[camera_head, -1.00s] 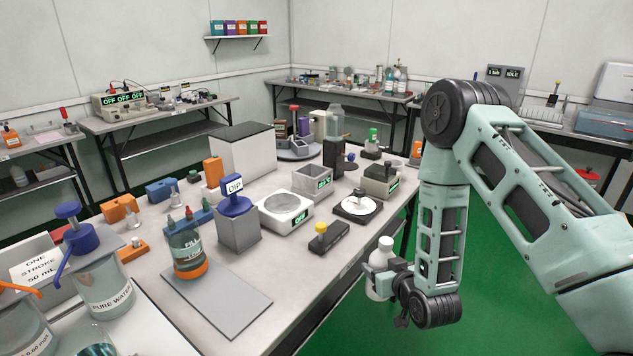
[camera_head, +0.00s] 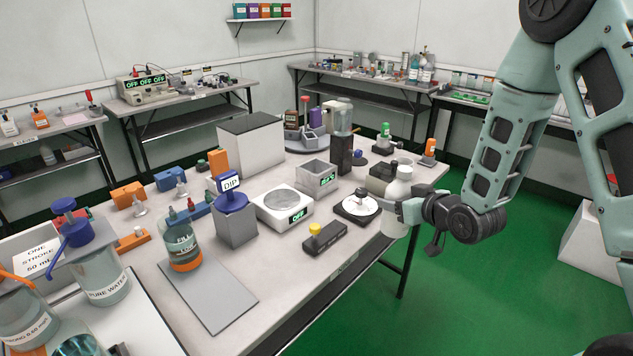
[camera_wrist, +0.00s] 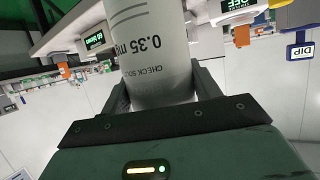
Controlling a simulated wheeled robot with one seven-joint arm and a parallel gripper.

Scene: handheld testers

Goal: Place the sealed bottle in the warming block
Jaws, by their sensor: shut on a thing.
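A white bottle (camera_head: 397,192) with a white cap is upright in my gripper (camera_head: 408,210), beside the table's right edge.
A round white plate on a black base (camera_head: 357,207) lies just left of the bottle. A white device with a round top (camera_head: 283,206), a black bar with a yellow knob (camera_head: 324,238) and a blue-topped DIP block (camera_head: 235,220) stand nearby.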

